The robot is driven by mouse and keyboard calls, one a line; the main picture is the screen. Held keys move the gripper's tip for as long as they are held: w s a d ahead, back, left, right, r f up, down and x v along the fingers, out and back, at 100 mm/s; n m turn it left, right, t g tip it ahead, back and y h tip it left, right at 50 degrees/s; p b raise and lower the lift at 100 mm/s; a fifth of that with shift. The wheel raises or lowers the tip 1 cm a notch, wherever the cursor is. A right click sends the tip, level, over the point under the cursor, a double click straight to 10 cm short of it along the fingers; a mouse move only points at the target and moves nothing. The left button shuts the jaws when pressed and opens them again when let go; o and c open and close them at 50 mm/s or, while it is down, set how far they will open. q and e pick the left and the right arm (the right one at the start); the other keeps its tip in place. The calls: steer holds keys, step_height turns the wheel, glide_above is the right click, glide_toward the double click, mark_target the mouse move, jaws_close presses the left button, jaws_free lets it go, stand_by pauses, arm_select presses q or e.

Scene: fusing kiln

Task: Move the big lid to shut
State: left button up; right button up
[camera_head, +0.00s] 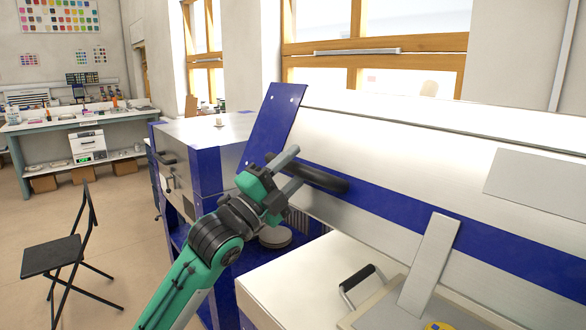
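The big lid (405,145) is a wide pale metal panel with a blue band, standing tilted up on the kiln at the right. A thick dark handle (328,180) sticks out from its blue band near the left end. My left gripper (296,164) is at the left part of this handle. Its two grey fingers are apart, one above and one lower, and the handle shows between and beyond them. I cannot tell whether the fingers touch it. My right gripper is not in view.
Below the lid lies a pale flat top (290,285) with a small black handle (358,284). A grey bar (430,262) slants up near the lid. A blue and silver cabinet (205,150) stands behind my arm. A black chair (58,255) stands on open floor at left.

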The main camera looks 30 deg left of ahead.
arm_select(q)
steer(key=shift+s+a+f, duration=0.15)
steer(key=shift+s+f, duration=0.15)
steer(key=shift+s, duration=0.1)
steer(key=b+v, duration=0.3)
steer(key=v, duration=1)
steer(key=shift+b, duration=0.4)
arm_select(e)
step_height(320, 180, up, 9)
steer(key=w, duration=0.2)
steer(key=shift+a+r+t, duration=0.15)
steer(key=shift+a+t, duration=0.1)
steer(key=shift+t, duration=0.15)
arm_select(q)
steer(key=shift+r, duration=0.1)
